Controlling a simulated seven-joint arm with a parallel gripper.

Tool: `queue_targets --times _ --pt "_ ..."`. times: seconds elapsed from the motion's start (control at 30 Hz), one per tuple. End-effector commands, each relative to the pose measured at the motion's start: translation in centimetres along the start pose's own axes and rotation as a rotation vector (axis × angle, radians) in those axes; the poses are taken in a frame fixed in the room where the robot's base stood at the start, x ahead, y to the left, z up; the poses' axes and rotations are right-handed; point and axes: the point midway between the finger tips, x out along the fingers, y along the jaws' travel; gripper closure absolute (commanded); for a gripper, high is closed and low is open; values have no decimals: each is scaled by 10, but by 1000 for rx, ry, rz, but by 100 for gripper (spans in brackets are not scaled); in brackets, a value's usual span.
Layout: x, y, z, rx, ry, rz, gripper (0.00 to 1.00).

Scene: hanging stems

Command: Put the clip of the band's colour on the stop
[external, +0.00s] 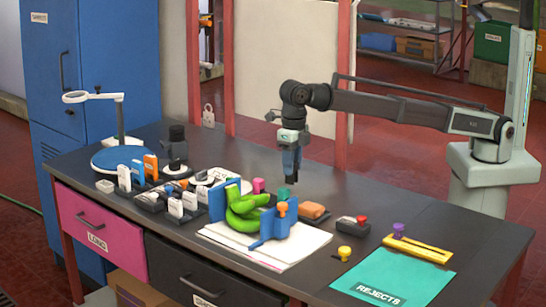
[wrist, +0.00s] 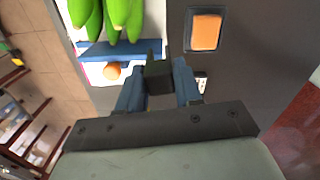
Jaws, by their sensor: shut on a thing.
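My gripper (external: 290,172) points down above the table, behind the green bunch. In the wrist view its two blue-grey fingers (wrist: 158,85) are closed on a small dark piece (wrist: 158,73); its true colour is hard to tell. The green banana-like bunch (external: 243,212) sits between blue upright plates (external: 272,229), and also shows in the wrist view (wrist: 108,14). A round orange knob (external: 282,208) is at the front plate. A teal piece (external: 283,194) shows just below my gripper; I cannot tell whether it is held. I cannot clearly identify the band or the stop.
An orange block in a dark tray (external: 313,212) is right of the bunch. A red-knobbed block (external: 353,226), a yellow piece (external: 344,252) and a teal rejects sheet (external: 395,274) lie further right. Several tagged pieces (external: 165,195) crowd the left. The back right is clear.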

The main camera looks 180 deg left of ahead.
Motion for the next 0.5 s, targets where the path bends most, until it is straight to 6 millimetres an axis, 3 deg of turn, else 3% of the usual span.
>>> queue_targets --times 0.2,0.5 --pt "-11 16 -15 172 0 0 92" --pt "-17 22 -15 548 1 -6 92"
